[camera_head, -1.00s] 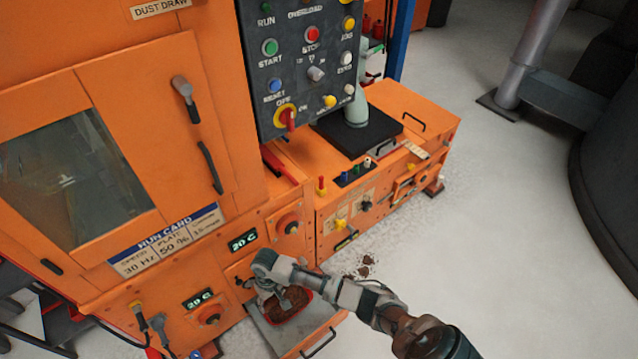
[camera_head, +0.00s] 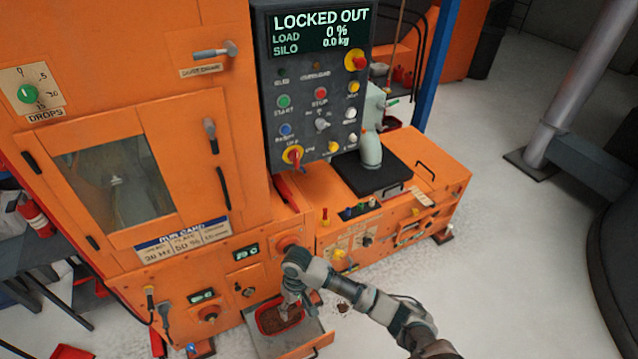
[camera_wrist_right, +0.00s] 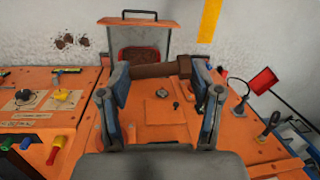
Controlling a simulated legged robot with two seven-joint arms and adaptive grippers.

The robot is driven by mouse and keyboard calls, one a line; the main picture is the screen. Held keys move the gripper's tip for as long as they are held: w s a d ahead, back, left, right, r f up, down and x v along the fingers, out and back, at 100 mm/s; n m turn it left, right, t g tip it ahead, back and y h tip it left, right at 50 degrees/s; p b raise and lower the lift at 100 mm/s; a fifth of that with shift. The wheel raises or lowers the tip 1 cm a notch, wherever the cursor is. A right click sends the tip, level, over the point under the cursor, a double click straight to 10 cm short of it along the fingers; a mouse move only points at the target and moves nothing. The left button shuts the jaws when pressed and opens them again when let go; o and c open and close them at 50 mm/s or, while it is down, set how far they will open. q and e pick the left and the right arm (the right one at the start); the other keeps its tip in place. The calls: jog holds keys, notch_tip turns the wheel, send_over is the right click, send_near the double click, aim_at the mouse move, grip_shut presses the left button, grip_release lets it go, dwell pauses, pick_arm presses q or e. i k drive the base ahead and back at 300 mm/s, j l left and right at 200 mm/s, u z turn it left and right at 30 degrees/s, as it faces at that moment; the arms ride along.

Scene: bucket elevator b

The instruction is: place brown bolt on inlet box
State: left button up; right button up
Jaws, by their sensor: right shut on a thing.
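My right gripper (camera_head: 288,308) hangs down over the pulled-out drawer at the foot of the orange machine. In the right wrist view the gripper (camera_wrist_right: 157,76) is shut on a brown bolt (camera_wrist_right: 155,71), held crosswise between its two fingers with the head at the right finger. The bolt cannot be made out in the head view. No part is clearly labelled as the inlet box, so I cannot tell which it is. My left gripper is not in view.
The drawer (camera_head: 306,336) holds a red-rimmed tray of brown material (camera_head: 278,318). A control panel (camera_head: 310,100) reads LOCKED OUT. A low orange cabinet (camera_head: 436,190) with a black top plate (camera_head: 392,178) stands right.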

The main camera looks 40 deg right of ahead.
aim_at(321, 197)
jog(key=l+u, duration=0.1)
jog(key=l, duration=0.35)
jog(key=k+l+u, duration=0.15)
jog(key=l, duration=0.3)
jog(key=l+u, duration=0.1)
jog(key=l, duration=0.3)
jog(key=k+l+u, duration=0.15)
jog(key=l, duration=0.3)
jog(key=k+l+u, duration=0.1)
jog(key=l, duration=0.3)
jog(key=k+l+u, duration=0.15)
jog(key=l, duration=0.25)
